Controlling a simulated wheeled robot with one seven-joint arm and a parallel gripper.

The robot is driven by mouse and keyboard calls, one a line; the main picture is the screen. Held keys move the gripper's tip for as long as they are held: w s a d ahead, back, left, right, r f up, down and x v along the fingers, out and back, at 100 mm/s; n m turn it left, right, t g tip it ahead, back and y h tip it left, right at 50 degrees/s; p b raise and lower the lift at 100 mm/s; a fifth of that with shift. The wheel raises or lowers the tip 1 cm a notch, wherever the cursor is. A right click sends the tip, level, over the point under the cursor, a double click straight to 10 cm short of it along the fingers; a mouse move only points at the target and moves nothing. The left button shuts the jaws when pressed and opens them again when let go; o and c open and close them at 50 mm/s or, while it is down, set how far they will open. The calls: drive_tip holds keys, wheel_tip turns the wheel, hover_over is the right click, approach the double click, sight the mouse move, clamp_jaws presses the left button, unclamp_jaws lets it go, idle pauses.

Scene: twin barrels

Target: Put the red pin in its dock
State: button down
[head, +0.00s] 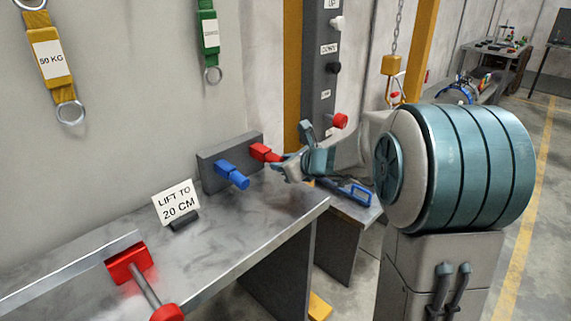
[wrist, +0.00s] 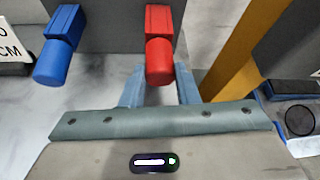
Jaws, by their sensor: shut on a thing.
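The red pin (head: 261,151) meets the dark grey block (head: 216,176) at the back of the bench, to the right of a blue pin (head: 231,174). In the wrist view, the red pin (wrist: 158,60) has a square part towards the block and a rounded end towards me. My gripper (head: 283,163) is shut on the rounded end, with one finger on each side. It also shows in the wrist view (wrist: 160,88). The red pin looks in line with the block; how deep it sits is hidden.
A "LIFT TO 20 CM" sign (head: 177,204) stands on the metal bench (head: 225,235). A red-ended grey rod (head: 146,287) is at the bench's near left. A dark post (head: 318,75) with knobs rises behind my gripper. The bench middle is clear.

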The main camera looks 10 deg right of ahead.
drive_tip(key=c, duration=1)
unclamp_jaws()
drive_tip(key=shift+c, duration=0.2)
drive_tip(key=p+v, duration=0.1)
drive_tip(key=v, duration=1.3)
drive_tip(key=shift+p, duration=0.4)
drive_tip(key=shift+a, duration=0.1)
drive_tip(key=s+a+n+g+p, duration=0.4)
drive_tip(key=s+a+n, duration=0.1)
drive_tip(key=s+n, duration=0.25)
drive_tip(key=s+d+r+n+g+h+p, duration=0.1)
drive_tip(key=s+n+g+h+p, duration=0.3)
drive_tip(key=s+n, duration=1)
drive_tip(key=d+n+h+p, duration=0.1)
drive_tip(key=n+h+p, duration=0.1)
drive_tip(key=n, duration=0.4)
drive_tip(key=shift+s+d+r+h+p, duration=0.2)
drive_tip(key=shift+r+h+p, duration=0.2)
drive_tip(key=shift+p, duration=0.25)
